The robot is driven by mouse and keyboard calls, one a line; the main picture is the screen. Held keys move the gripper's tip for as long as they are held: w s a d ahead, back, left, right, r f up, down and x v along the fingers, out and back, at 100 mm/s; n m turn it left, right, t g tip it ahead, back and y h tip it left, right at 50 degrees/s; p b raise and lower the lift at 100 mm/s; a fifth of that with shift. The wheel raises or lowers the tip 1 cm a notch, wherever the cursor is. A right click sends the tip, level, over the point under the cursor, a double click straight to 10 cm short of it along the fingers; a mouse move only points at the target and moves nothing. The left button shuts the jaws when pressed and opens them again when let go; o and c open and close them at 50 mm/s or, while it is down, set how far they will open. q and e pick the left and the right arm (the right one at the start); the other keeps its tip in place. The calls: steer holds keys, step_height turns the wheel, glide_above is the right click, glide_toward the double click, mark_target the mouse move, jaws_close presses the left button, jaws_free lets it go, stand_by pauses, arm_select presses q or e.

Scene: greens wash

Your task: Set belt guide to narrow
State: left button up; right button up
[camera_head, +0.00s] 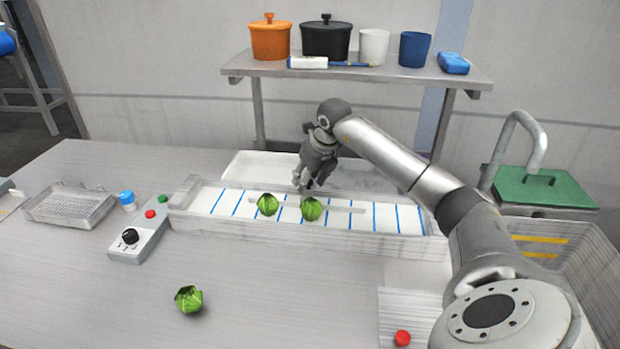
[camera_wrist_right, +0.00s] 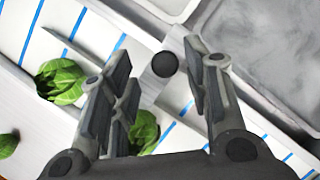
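The conveyor belt (camera_head: 390,218) is white with blue cross lines and runs left to right in a pale frame. A thin grey guide rail (camera_head: 343,208) lies along it. In the right wrist view, a dark round knob (camera_wrist_right: 165,64) on a pale bracket shows between the fingers. My right gripper (camera_head: 307,186) points down over the belt's far side, near the rail. Its fingers are apart in the right wrist view (camera_wrist_right: 158,58), and I see nothing held. Whether they touch the knob is unclear. My left gripper is out of view.
Two green heads (camera_head: 267,204) (camera_head: 311,209) sit on the belt; another (camera_head: 189,299) lies on the table. A control box (camera_head: 140,240) with a dial stands left, beside a wire basket (camera_head: 70,206). A white tray (camera_head: 262,166) lies behind the belt. The front-left table is mostly clear.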

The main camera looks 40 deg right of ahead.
steer(key=shift+d, duration=0.1)
steer(key=shift+r, duration=0.3)
steer(key=v, duration=1.1)
steer(key=shift+s+r, duration=0.15)
steer(key=shift+s, duration=0.05)
